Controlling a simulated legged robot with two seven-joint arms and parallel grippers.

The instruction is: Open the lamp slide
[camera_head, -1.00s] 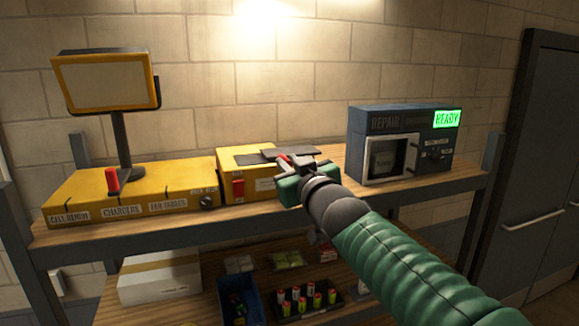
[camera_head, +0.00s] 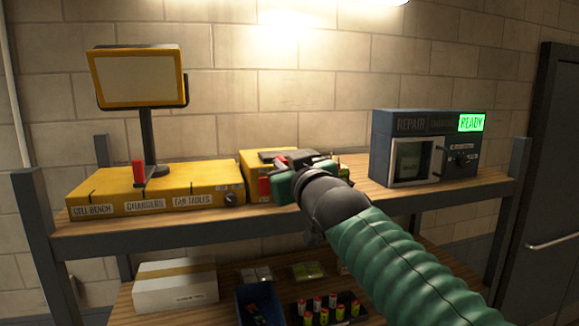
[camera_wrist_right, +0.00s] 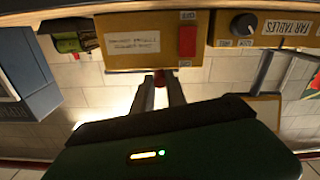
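The lamp slide is not clearly identifiable. A yellow box (camera_head: 254,172) with a dark plate on top and a red switch stands mid-shelf, partly hidden by my right gripper (camera_head: 292,160). In the right wrist view, the box front (camera_wrist_right: 125,48) shows a label and the red switch (camera_wrist_right: 187,41). My right fingers (camera_wrist_right: 160,88) reach to the box's top edge, with a small red piece between or just behind their tips. I cannot tell whether they grip it. My left gripper is out of view.
Left on the shelf (camera_head: 340,197) is a long yellow base (camera_head: 165,195) with a red lever (camera_head: 138,172) and a yellow-framed panel (camera_head: 138,76) on a post. A blue repair unit (camera_head: 400,124) reading READY stands right. A white box (camera_head: 175,288) and batteries sit below.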

